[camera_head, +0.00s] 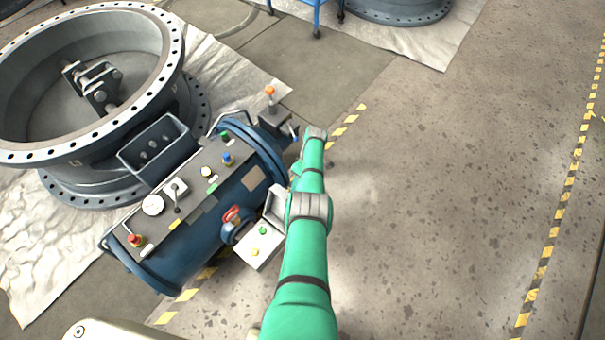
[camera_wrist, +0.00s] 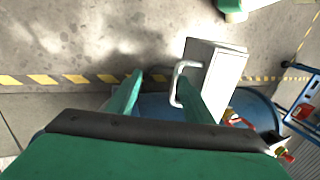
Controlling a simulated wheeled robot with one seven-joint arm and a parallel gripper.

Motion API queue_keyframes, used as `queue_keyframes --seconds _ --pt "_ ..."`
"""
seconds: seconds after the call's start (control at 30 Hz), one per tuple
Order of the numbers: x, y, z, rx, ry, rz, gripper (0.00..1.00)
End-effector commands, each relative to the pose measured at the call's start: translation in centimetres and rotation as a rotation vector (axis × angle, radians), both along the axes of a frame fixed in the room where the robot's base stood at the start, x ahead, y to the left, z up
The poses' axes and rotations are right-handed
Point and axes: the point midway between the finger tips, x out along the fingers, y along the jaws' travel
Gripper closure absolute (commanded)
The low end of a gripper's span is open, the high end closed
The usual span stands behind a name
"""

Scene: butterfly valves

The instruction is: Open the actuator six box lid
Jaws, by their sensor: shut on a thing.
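The blue cylindrical actuator (camera_head: 190,235) lies on the floor in the head view. A pale box (camera_head: 248,262) on its near side shows green and yellow buttons. A grey lid-like part (camera_head: 274,207) stands raised at the box's upper edge, partly behind my green arm. In the wrist view, the pale lid or box side (camera_wrist: 224,75) carries a light bent handle (camera_wrist: 177,84). My gripper (camera_wrist: 160,95) is at this handle, its right finger against or inside the loop. The exact contact is unclear. My arm hides the gripper in the head view.
A large grey flanged valve (camera_head: 105,155) stands left of the actuator. Levers, gauges and coloured knobs sit on the actuator's top panel (camera_head: 185,188). A blue stand (camera_head: 318,15) is at the top. The floor (camera_head: 440,190) to the right is clear.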

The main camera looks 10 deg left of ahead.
Motion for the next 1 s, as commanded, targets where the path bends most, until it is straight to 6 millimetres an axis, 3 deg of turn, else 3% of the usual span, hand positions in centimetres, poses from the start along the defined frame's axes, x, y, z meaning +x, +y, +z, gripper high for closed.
queue_keyframes --seconds 0.03,0.5,1.0 --pt "1.3 -0.4 1.1 -0.003 -0.029 -0.005 0.71" --pt "2.8 -1.1 7.8 -0.003 -0.010 0.002 0.72" --pt "2.9 -1.3 8.8 -0.003 -0.002 0.003 0.72"
